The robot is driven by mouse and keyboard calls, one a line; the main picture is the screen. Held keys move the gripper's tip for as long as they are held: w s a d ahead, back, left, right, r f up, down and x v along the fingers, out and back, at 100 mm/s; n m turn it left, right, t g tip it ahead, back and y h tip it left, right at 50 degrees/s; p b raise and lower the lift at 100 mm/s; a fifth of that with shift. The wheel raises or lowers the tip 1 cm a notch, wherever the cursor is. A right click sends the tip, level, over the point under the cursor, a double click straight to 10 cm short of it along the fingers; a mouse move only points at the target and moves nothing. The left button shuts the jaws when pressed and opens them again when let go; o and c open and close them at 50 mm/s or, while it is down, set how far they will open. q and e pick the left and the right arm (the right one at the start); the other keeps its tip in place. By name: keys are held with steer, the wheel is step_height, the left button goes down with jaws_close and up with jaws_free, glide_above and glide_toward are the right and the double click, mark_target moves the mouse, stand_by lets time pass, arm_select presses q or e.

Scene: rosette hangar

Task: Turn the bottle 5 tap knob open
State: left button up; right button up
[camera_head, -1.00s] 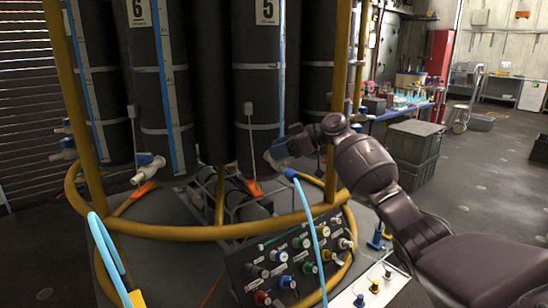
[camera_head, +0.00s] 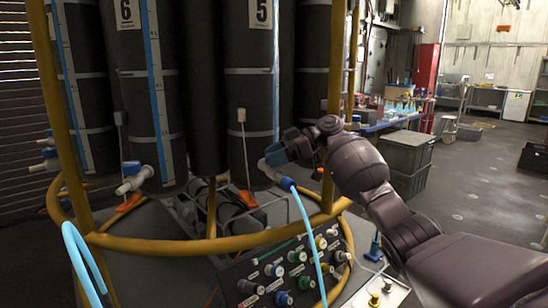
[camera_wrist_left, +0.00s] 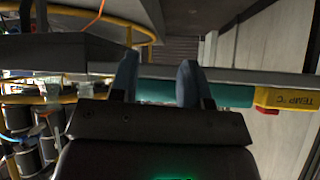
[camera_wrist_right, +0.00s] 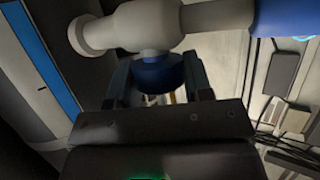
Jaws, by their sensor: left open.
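Bottle 5 (camera_head: 250,100) is a dark cylinder with a blue scale strip and a "5" label. Its white tap (camera_head: 268,171) sticks out low on its front, with a light blue hose (camera_head: 312,235) hanging from its blue end. My right gripper (camera_head: 278,154) is at this tap. In the right wrist view the blue tap knob (camera_wrist_right: 157,75) sits between my right fingers (camera_wrist_right: 156,84), which appear closed on its sides; the white tap body (camera_wrist_right: 150,25) lies across beyond it. My left gripper (camera_wrist_left: 158,80) is open and empty in its wrist view and outside the head view.
A yellow rail (camera_head: 215,244) rings the bottles. Bottle 6 (camera_head: 140,110) with its own tap (camera_head: 134,178) stands left. A panel of coloured knobs (camera_head: 262,272) is below. A yellow "TEMP °C" piece (camera_wrist_left: 285,98) and a teal bar (camera_wrist_left: 165,91) are near my left fingers.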

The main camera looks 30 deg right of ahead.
steer(key=o, duration=0.4)
